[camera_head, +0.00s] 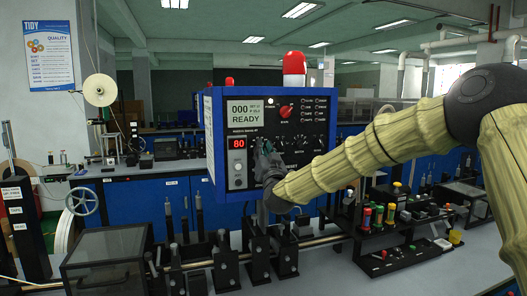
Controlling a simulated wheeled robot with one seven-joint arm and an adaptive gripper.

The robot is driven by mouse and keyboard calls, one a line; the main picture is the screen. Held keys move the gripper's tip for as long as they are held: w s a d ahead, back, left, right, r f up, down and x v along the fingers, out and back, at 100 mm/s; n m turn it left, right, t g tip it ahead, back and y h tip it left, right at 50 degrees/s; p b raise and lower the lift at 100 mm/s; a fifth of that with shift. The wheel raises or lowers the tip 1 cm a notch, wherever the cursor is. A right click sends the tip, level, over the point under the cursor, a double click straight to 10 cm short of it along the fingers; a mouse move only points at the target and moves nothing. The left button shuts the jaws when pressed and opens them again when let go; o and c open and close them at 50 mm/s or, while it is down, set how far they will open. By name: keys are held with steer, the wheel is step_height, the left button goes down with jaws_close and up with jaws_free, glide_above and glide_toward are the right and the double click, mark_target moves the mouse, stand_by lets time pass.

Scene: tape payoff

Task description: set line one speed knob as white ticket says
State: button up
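A blue control box (205,145) with a black front panel stands in the middle of the head view. Its pale screen (245,113) reads "000" and "READY", and a small red display (238,143) reads "80". A red knob (286,111) sits at the panel's upper middle. Several small black dials (306,144) lie in a row lower right; their labels are too small to read. My gripper (264,150) is in front of the panel's lower middle, close to the dials, and hides part of it. I cannot tell whether it touches a knob. I cannot pick out a white ticket.
A red beacon (294,66) tops the box. Below it, black fixtures (285,252) line a metal rail. A black rack (398,248) with colored-cap bottles stands right. A dark clear-lidded case (105,265) and black labelled stand (18,215) are left. Bare bench shows front right.

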steer(key=shift+o, duration=0.2)
steer(key=v, duration=1.2)
steer(key=shift+r, duration=0.2)
